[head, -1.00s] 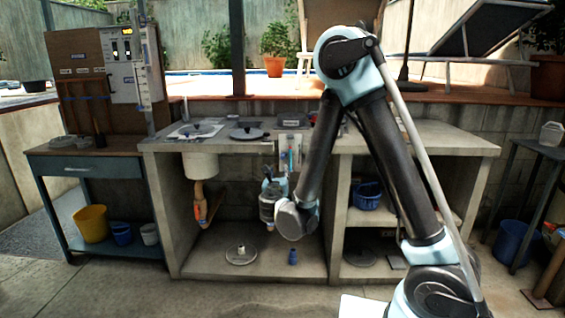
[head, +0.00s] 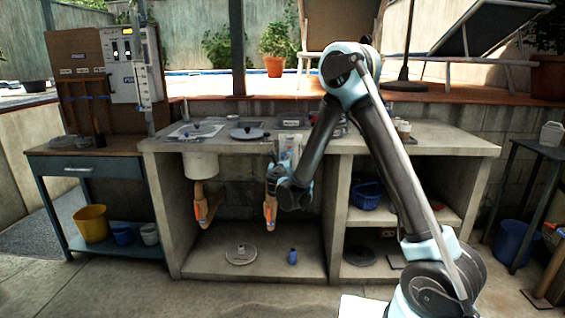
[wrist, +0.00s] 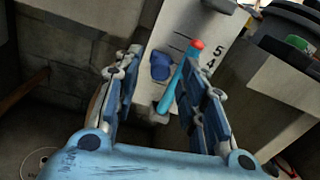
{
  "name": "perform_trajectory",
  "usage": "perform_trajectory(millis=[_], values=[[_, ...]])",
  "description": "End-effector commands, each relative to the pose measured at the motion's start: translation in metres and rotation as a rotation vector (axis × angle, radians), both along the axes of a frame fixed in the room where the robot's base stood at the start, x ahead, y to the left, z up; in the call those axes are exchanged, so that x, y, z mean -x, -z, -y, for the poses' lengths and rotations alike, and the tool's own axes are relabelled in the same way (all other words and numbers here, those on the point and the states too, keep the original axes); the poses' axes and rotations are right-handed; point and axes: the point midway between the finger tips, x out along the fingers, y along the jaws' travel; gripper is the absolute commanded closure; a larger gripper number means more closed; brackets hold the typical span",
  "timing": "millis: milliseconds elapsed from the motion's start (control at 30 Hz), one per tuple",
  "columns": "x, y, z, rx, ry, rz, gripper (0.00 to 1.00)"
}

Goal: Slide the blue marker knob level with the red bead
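A pale scale panel (wrist: 176,32) with dark marks and the numbers 5 and 4 fills the upper middle of the wrist view. A slanted blue tube on it has a red bead (wrist: 197,45) at its upper end. The blue marker knob (wrist: 160,66) is left of the tube and looks lower on the scale than the bead. My gripper (wrist: 162,92) is open, its blue-padded fingers on either side of the knob and tube in the picture; I see no contact. In the head view my gripper (head: 279,163) is just below the panel (head: 290,143), partly covering it.
The panel hangs at the front of a concrete counter (head: 420,142). Lidded round fittings (head: 247,133) lie on top. Wooden-handled pipes (head: 269,211) hang below, close to my arm. A small blue bottle (head: 292,257) and a disc (head: 240,254) lie on the lower shelf.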

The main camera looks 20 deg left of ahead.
Motion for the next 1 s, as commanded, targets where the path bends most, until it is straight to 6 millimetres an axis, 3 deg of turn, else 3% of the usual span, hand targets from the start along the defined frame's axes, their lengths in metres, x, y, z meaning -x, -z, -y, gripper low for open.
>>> perform_trajectory(millis=[367,400,567,833,1000], values=[[-0.006,0.0,-0.001,0.0,0.0,0.0,0.62],[-0.006,0.0,-0.001,0.0,0.0,0.0,0.64],[-0.006,0.0,-0.001,0.0,0.0,0.0,1.0],[-0.006,-0.003,-0.001,0.0,0.0,0.0,1.0],[-0.006,-0.017,-0.001,0.0,0.0,0.0,1.0]])
